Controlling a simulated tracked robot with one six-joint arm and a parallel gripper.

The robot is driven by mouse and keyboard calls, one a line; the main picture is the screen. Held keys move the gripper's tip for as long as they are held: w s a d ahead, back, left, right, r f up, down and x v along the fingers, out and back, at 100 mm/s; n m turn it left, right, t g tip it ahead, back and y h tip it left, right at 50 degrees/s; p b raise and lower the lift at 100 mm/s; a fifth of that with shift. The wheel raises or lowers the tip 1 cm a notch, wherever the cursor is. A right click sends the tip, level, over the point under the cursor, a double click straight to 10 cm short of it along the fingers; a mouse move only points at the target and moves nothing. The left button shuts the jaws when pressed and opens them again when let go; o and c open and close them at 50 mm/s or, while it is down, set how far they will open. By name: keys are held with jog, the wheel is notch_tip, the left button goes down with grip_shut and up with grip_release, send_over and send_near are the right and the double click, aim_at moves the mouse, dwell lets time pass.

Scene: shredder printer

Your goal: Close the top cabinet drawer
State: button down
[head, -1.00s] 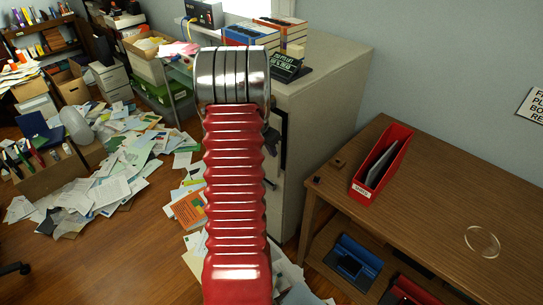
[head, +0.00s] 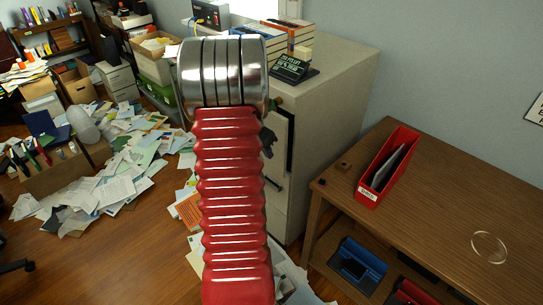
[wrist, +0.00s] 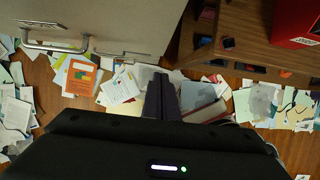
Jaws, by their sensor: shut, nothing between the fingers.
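The beige cabinet (head: 325,110) stands behind my red arm in the head view, with a dark vertical strip on its front edge. My arm hides most of its front, so I cannot tell how far the top drawer is out. In the wrist view, a pale cabinet front (wrist: 130,22) with a metal handle (wrist: 60,46) is at upper left; which drawer it is, I cannot tell. My gripper (wrist: 161,85) shows there as a dark shut bar, empty, below and right of the handle and apart from it. In the head view it is mostly hidden behind my arm.
A wooden desk (head: 450,190) with a red file holder (head: 388,168) stands right of the cabinet; blue and red items sit on its lower shelf. Papers (head: 110,185) litter the floor at left.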

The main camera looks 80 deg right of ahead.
jog(key=v, duration=0.6)
jog(key=w+a+r+m+t, duration=0.25)
jog(key=w+a+r, duration=0.35)
jog(key=w+a, duration=0.55)
jog(key=w+a+r+m+t, duration=0.25)
jog(key=w+a+r, duration=0.45)
jog(key=a, duration=0.8)
jog(key=s+a+r+m+t+y, duration=0.1)
jog(key=a+m+y, duration=0.1)
jog(key=a, duration=1.3)
jog(key=s+a+r+m+t+y, duration=0.1)
jog(key=a+m, duration=0.3)
jog(key=a, duration=1.2)
jog(key=shift+s+a+m+t+y, duration=0.2)
jog(key=shift+s+m+t+y, duration=0.2)
jog(key=shift+s, duration=0.4)
